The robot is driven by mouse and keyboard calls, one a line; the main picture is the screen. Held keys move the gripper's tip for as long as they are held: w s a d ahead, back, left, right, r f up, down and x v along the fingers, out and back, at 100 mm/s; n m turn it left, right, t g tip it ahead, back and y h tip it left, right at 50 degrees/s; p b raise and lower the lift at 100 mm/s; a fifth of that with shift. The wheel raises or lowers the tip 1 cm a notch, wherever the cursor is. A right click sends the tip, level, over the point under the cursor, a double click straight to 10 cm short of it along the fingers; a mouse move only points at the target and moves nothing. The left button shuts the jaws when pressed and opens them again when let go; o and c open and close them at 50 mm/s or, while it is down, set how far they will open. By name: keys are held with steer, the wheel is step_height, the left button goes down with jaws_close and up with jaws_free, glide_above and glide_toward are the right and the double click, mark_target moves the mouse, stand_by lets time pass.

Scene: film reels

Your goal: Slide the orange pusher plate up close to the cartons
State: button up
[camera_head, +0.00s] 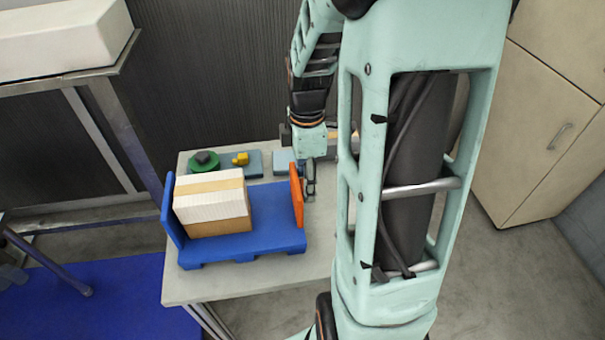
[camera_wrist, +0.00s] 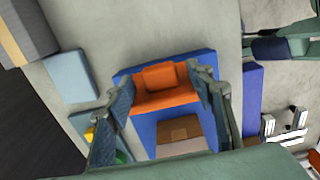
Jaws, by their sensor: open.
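The blue tray (camera_head: 285,240) stands on the table, with a raised wall at its left end. The cartons (camera_head: 212,205), cream and tan, stand in it near that wall. The orange pusher plate (camera_head: 297,197) stands upright at the tray's right end, with bare blue floor between it and the cartons. My gripper (camera_head: 310,182) is at the plate's right side. In the wrist view, the open fingers of my gripper (camera_wrist: 162,82) reach down on both sides of the orange plate (camera_wrist: 163,100). I cannot tell whether they touch it. A brown carton (camera_wrist: 179,129) shows beyond it.
A green round part (camera_head: 204,162) and a yellow piece (camera_head: 241,159) lie on a grey-blue base behind the tray. The grey table (camera_head: 230,289) is bare in front. A metal rack stands at the left and a beige cabinet (camera_head: 535,130) at the right.

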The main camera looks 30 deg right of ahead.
jaws_close()
steer(key=w+a, duration=0.3)
steer(key=a, duration=0.8)
steer(key=shift+w+a, duration=0.2)
jaws_free()
step_height(320, 180, up, 12)
stand_by(0.6)
